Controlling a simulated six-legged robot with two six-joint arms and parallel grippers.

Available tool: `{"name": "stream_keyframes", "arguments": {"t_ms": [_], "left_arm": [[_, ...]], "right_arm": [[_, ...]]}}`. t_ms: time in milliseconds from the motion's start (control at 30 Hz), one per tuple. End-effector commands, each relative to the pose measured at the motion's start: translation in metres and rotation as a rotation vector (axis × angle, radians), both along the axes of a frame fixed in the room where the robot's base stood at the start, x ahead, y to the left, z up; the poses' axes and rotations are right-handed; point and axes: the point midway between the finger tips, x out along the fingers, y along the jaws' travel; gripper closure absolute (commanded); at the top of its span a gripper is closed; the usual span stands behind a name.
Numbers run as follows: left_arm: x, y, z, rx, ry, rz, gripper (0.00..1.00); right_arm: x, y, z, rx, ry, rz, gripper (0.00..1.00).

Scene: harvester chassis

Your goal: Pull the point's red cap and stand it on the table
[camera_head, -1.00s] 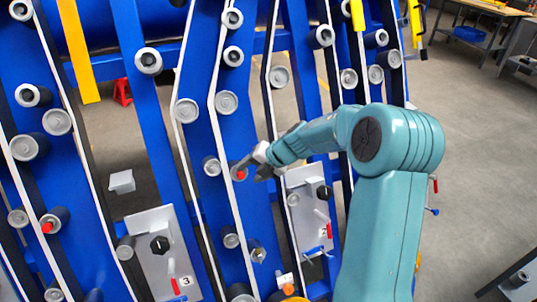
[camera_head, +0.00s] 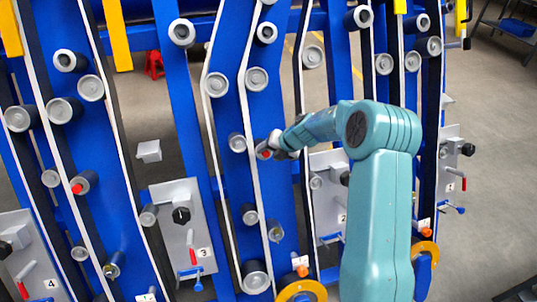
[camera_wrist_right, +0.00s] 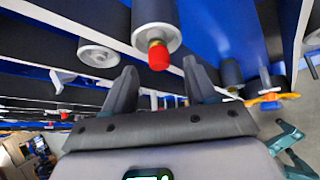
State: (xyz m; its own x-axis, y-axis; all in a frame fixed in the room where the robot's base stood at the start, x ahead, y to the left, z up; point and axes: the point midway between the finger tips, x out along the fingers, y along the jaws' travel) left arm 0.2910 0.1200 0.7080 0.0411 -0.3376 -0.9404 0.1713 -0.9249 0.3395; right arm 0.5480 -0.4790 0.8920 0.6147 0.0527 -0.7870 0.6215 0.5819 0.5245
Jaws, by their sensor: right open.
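A red cap (camera_head: 266,154) sits on the end of a dark roller on a blue chassis plate in the head view. In the right wrist view the red cap (camera_wrist_right: 158,57) has a brass collar behind it and hangs from a grey roller end. My right gripper (camera_head: 274,146) is right by this cap in the head view. In the right wrist view my right gripper (camera_wrist_right: 163,85) is open and empty, with the cap between and just beyond its fingertips. My left gripper is not in view.
Another red cap (camera_head: 77,189) sits on a roller at the left. Blue plates, white-edged belts and several rollers surround the arm. A grey panel marked 3 (camera_head: 180,235) stands lower left. Part of a workbench with a blue bin (camera_head: 517,28) shows at the top right. Floor is clear at right.

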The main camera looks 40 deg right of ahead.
Motion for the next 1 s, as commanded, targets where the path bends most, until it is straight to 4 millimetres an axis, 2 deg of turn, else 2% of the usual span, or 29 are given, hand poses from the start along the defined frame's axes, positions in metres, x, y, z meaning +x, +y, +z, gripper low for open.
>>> {"name": "stream_keyframes", "arguments": {"t_ms": [200,467,500,567,600,667,1000], "left_arm": [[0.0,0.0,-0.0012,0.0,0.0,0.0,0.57],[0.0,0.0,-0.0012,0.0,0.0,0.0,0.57],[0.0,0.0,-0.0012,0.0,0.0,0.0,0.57],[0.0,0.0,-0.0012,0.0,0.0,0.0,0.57],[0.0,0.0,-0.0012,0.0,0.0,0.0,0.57],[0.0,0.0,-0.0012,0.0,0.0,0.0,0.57],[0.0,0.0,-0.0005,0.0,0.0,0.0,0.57]], "right_arm": [[0.0113,0.0,-0.0135,-0.001,0.0,-0.001,0.43],[0.012,0.0,-0.0142,0.0,-0.001,-0.001,0.43],[0.012,0.0,-0.0142,-0.001,-0.001,-0.001,0.5],[0.0119,0.0001,-0.0142,-0.001,-0.001,-0.001,0.69],[0.0118,0.0,-0.0142,-0.001,-0.001,-0.001,0.82],[0.0117,0.0,-0.0142,-0.001,0.0,-0.001,1.0],[0.0073,0.0025,-0.011,-0.001,0.0,0.001,1.0]]}}
